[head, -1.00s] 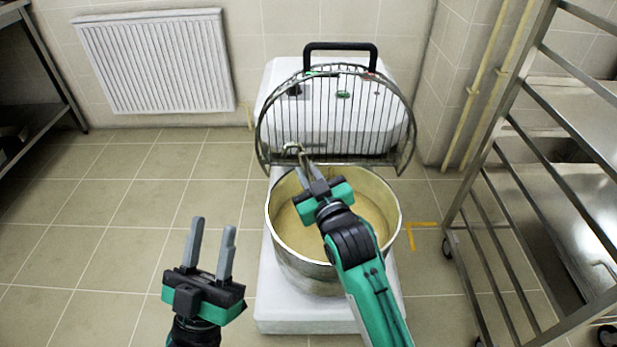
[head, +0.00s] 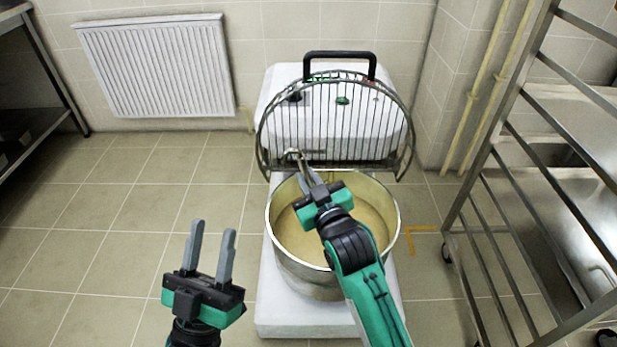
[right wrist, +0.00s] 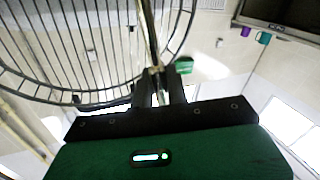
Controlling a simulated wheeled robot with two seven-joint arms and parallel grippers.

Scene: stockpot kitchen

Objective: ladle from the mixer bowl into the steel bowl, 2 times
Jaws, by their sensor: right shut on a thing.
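The mixer bowl (head: 388,236) is a wide metal pot holding a pale tan mass (head: 372,222); it stands on the mixer's white base. My right gripper (head: 306,172) is over the bowl's back left part, shut on a thin metal handle, which I take for the ladle (head: 292,154). In the right wrist view the handle (right wrist: 150,40) runs up from between the fingers. The ladle's cup is hidden in the head view. My left gripper (head: 210,228) is open and empty, left of the bowl and apart from it. The steel bowl is not in view.
The mixer's wire guard (head: 350,125) stands raised just behind the bowl, close to my right fingertips. A steel rack (head: 520,210) stands at the right. A radiator (head: 155,65) hangs on the back wall. The tiled floor at the left is clear.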

